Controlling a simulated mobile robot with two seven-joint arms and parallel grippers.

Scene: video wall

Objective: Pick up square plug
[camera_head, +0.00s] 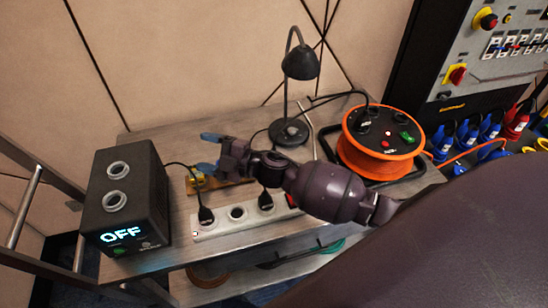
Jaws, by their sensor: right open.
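A white power strip (221,222) lies along the front of the wooden table. A black plug (206,216) with a cable to the dark box sits at its left end. A second black plug (266,201) sits further right, partly near my arm. I cannot tell which one is the square plug. My right gripper (207,152) is open and empty, its blue fingertips pointing left. In the picture it is above and behind the left plug, apart from it. A yellowish piece (218,184) shows partly beneath the gripper. My left gripper is not in view.
A dark box (128,200) showing "OFF" stands on the left. A black desk lamp (301,63) and an orange cable reel (378,155) stand behind my forearm. A control panel (500,50) is at the upper right. Bare table (165,148) lies left of the gripper.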

